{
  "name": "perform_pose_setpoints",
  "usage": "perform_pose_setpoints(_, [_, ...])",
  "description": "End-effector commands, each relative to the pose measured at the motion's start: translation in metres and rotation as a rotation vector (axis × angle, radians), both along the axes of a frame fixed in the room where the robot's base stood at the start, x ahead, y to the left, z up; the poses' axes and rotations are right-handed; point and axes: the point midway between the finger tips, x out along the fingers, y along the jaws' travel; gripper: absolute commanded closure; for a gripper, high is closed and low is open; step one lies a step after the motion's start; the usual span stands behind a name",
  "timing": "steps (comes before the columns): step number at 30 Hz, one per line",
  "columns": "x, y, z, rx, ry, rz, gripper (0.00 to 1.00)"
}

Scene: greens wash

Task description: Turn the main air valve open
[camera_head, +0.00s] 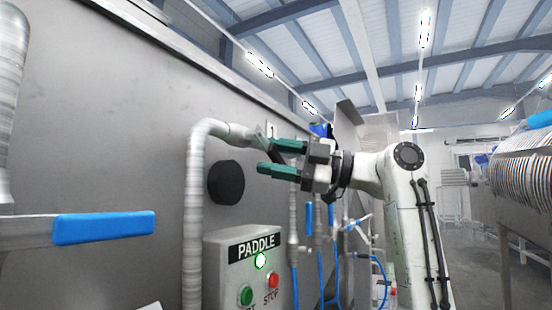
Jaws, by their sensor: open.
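No label in view names the main air valve. A blue-handled lever (105,228) lies level in the left foreground, on a grey metal arm. Another small blue part (319,130) shows just behind my gripper, mostly hidden by it; I cannot tell its shape. My gripper (266,158) has green fingers pointing left, apart with nothing visible between them. It is in front of the grey metal wall, beside the top bend of a ribbed pipe and well to the right of the lever.
A PADDLE control box (243,265) with green and red buttons stands below my gripper. A ribbed grey pipe (194,200) and a black round knob (226,182) are on the wall. Blue hoses (320,275) hang behind. Ribbed machinery (525,165) is at right, with floor between.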

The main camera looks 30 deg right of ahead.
Motion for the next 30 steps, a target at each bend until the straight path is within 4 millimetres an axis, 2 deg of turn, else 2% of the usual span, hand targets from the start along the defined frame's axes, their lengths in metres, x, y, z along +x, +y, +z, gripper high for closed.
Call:
perform_pose_setpoints(7, [-0.004,-0.007,-0.003,0.002,0.0,-0.001,0.51])
perform_pose_setpoints(21, [-0.049,-0.073,-0.019,0.0,-0.001,-0.002,0.51])
perform_pose_setpoints(25, [-0.056,-0.084,-0.02,0.0,0.0,-0.001,0.51])
perform_pose_setpoints(30, [-0.059,-0.088,-0.021,0.0,0.0,0.0,0.51])
